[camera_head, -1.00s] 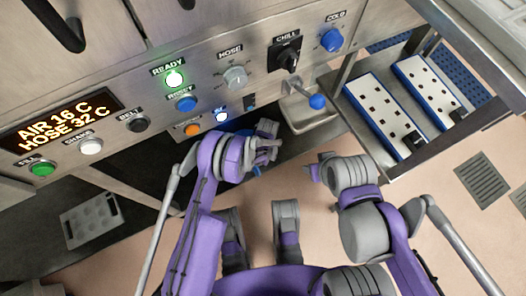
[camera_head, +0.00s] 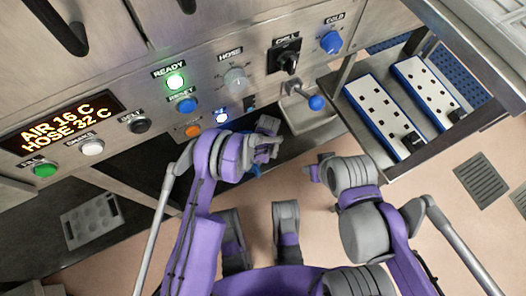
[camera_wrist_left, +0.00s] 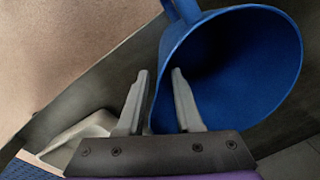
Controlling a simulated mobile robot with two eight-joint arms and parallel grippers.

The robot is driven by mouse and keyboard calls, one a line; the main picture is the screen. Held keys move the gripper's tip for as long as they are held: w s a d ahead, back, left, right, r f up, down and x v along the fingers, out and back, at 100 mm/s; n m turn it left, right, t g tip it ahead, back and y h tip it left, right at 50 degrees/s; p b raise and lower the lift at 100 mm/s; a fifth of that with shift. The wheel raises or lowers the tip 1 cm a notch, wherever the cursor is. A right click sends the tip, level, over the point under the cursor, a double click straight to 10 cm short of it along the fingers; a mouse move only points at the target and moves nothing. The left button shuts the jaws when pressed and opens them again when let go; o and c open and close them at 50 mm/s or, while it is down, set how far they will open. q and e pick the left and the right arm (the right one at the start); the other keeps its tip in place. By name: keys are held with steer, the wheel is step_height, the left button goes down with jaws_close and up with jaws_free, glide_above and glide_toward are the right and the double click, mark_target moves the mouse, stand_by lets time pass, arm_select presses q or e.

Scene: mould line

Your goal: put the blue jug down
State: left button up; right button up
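The blue jug shows large in the left wrist view (camera_wrist_left: 235,65), its round mouth open toward the camera and dark inside. My left gripper (camera_wrist_left: 160,78) has its two fingers a little apart with blue jug material between them, and it appears shut on the jug. In the head view my left gripper (camera_head: 268,146) is in front of the panel's lower edge; only small blue bits of the jug (camera_head: 256,170) show beneath it, the rest hidden by the gripper. My right gripper (camera_head: 314,172) is apart to the right, over the floor, its fingers too small to read.
The control panel (camera_head: 205,75) has a lit green READY lamp (camera_head: 175,82) and several knobs. A pale basin (camera_head: 312,118) sits under a blue-tipped lever (camera_head: 316,102). A shelf at right holds two white trays (camera_head: 385,115). A grey holed plate (camera_head: 90,218) lies at lower left.

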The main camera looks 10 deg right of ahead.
arm_select(q)
step_height(320, 180, up, 9)
steer(key=p, duration=0.2)
steer(key=shift+d, duration=0.35)
steer(key=shift+r, duration=0.1)
